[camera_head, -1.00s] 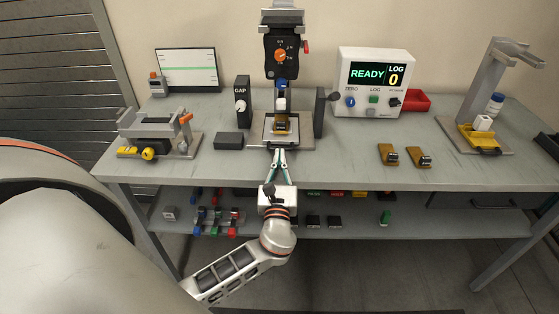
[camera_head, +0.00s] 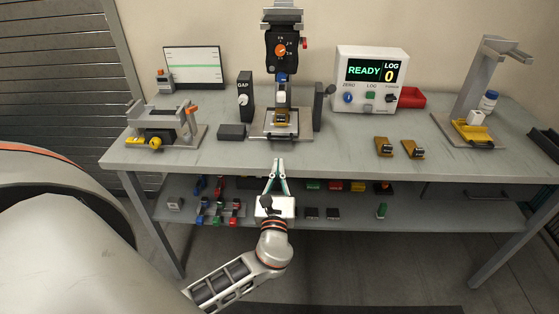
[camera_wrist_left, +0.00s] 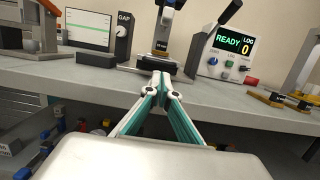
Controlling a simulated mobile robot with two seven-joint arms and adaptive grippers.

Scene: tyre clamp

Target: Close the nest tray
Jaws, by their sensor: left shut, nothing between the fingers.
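The nest tray (camera_head: 281,132) is a dark-edged tray at the foot of the upright test stand (camera_head: 282,50). A small yellow-brown piece (camera_head: 281,117) sits on it, with a white and blue part above. In the left wrist view the dark tray front (camera_wrist_left: 150,68) is partly hidden by my fingertips. My right gripper is not in view.
A GAP block (camera_head: 244,93) and a dark post (camera_head: 318,108) flank the stand. A READY display box (camera_head: 370,80) stands to the right. A dark block (camera_head: 231,132) lies left of the tray. The lower shelf (camera_head: 340,215) holds several small parts.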

